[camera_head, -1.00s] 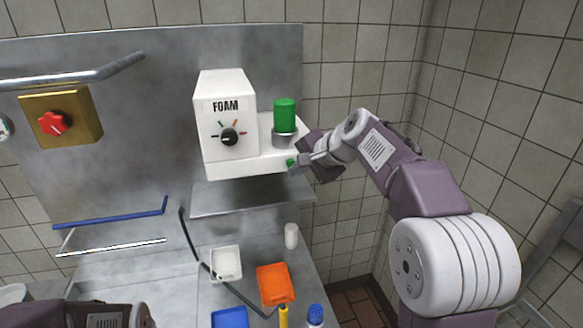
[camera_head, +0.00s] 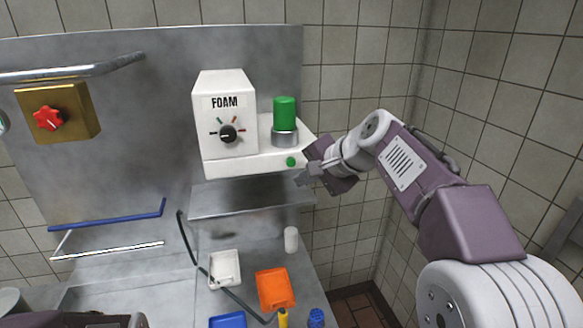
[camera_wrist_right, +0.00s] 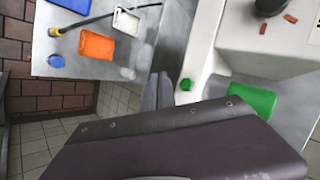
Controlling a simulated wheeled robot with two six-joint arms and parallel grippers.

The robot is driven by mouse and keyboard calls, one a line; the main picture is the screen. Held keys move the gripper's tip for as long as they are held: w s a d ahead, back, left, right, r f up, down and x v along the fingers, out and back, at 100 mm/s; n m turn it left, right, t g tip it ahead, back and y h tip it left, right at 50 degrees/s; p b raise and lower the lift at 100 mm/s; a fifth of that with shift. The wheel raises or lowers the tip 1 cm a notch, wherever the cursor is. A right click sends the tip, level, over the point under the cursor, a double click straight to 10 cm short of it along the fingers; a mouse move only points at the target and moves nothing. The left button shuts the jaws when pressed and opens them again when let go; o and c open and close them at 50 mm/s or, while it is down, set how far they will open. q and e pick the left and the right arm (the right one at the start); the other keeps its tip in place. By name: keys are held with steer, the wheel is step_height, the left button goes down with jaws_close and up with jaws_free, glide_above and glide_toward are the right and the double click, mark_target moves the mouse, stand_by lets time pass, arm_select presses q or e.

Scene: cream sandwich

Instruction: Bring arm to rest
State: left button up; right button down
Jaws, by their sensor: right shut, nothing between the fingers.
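My right gripper (camera_head: 304,178) is shut and empty. In the head view it stands just to the right of and below the front corner of the white FOAM machine (camera_head: 228,158), apart from the green button (camera_head: 291,161). A green cylinder (camera_head: 285,112) sits on the machine's right part. The right wrist view shows the gripper's fingers (camera_wrist_right: 158,92) close together, with the green button (camera_wrist_right: 186,84) to their right. Only a piece of my left arm shows at the lower left of the head view; its gripper is outside the picture.
Below lie a white tray (camera_head: 225,281), an orange tray (camera_head: 275,302), a blue tray (camera_head: 228,321) and a white cylinder (camera_head: 291,239) on the metal counter. A red knob (camera_head: 48,118) and bars are at left.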

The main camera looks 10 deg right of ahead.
steer(key=shift+w, duration=0.1)
stand_by(0.4)
steer(key=s+a+f+n+g+b, duration=0.1)
steer(key=s+f+b, duration=0.2)
steer(key=f, duration=0.6)
steer(key=s+a+f+g+h+b, duration=0.1)
steer(key=s+f+g+b, duration=0.15)
steer(key=f, duration=0.55)
steer(key=s+a+f+n+g+b, duration=0.1)
steer(key=s+f+b, duration=0.2)
steer(key=f, duration=0.6)
steer(key=s+d+f+n+g+h+b, duration=0.1)
steer(key=s+d+f+n, duration=0.1)
steer(key=s+f+n, duration=0.2)
steer(key=s+d+f+n+g+h+b, duration=0.1)
steer(key=s+d+f+n+g+h, duration=0.1)
steer(key=s+f, duration=0.8)
step_height(320, 180, down, 3)
steer(key=shift+d+r+n, duration=0.1)
steer(key=shift+d+n, duration=0.4)
steer(key=shift+n, duration=0.7)
